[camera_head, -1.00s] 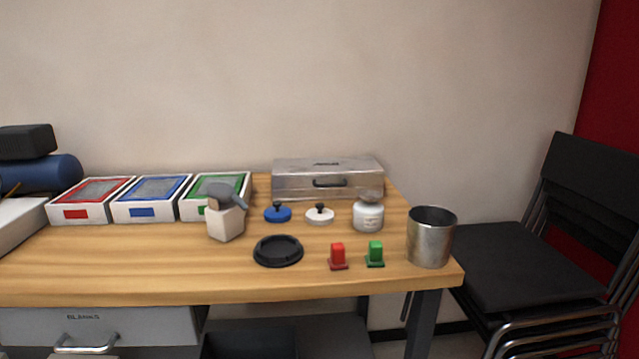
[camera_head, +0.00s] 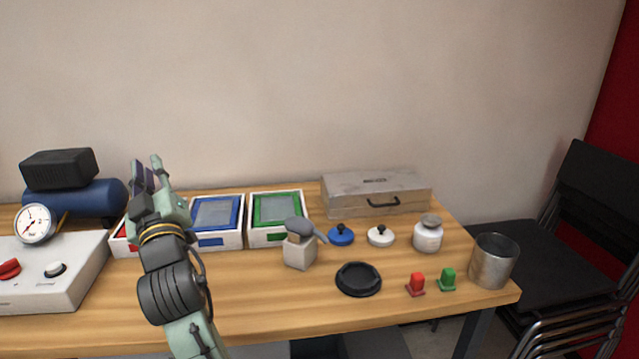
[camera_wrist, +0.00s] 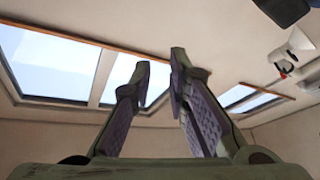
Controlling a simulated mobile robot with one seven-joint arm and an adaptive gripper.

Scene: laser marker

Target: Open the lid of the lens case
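The lens case is a grey metal case (camera_head: 376,195) with a dark handle on its front, standing at the back right of the wooden table. Its lid looks closed. My gripper (camera_head: 146,168) is raised over the left part of the table, in front of the red-marked tray, well to the left of the case. In the wrist view my gripper (camera_wrist: 158,80) points up toward the ceiling and windows. Its two fingers stand apart with nothing between them. The case is not in the wrist view.
In front of the case stand a blue knobbed disc (camera_head: 341,236), a white one (camera_head: 380,237) and a white jar (camera_head: 428,236). A dispenser (camera_head: 299,250), black dish (camera_head: 358,280), red block (camera_head: 416,284), green block (camera_head: 448,279) and metal cup (camera_head: 493,262) stand nearer. Trays (camera_head: 276,212) lie left.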

